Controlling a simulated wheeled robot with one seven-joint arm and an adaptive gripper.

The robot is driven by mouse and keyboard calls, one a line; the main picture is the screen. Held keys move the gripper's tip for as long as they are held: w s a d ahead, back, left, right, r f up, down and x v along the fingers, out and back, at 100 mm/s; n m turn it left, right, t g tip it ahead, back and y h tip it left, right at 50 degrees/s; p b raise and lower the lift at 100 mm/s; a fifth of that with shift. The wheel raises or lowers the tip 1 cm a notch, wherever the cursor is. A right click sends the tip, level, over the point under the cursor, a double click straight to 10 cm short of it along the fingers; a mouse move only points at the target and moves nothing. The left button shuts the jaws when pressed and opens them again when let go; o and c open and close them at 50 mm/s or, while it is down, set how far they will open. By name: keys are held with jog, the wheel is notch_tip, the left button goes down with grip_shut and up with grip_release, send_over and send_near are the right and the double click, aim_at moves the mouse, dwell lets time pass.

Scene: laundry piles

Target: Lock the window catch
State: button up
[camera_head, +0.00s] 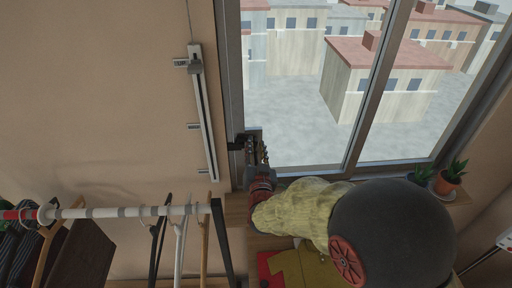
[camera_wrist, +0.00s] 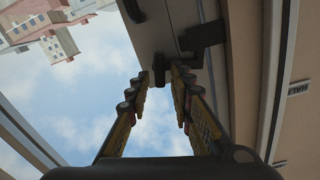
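The window catch (camera_wrist: 203,36) is a dark block with a lever on the window frame, ahead of my fingertips in the wrist view. Its dark lever end (camera_wrist: 159,66) shows in the gap between the fingertips; I cannot tell whether they touch it. In the head view the dark catch (camera_head: 236,146) sits on the left upright of the window frame. My gripper (camera_wrist: 160,80) is open, with a finger on each side of the gap. In the head view my gripper (camera_head: 257,148) is beside the catch, in front of the lower left window corner, and partly hides it.
The window (camera_head: 300,130) shows buildings outside. A clothes rail (camera_head: 120,211) with hangers stands at lower left. A wall-mounted rail (camera_head: 203,115) is left of the window. A potted plant (camera_head: 447,182) stands on the sill at right. Folded red and yellow cloth (camera_head: 300,268) lies below my arm.

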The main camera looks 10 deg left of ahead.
grip_shut()
dwell(0.3)
jog(key=shift+a+n+b, duration=0.15)
jog(key=shift+n+b, duration=0.8)
jog(key=shift+n, duration=0.65)
jog(key=shift+o, duration=1.3)
grip_release()
jog(key=shift+s, duration=0.1)
jog(key=v, duration=1.2)
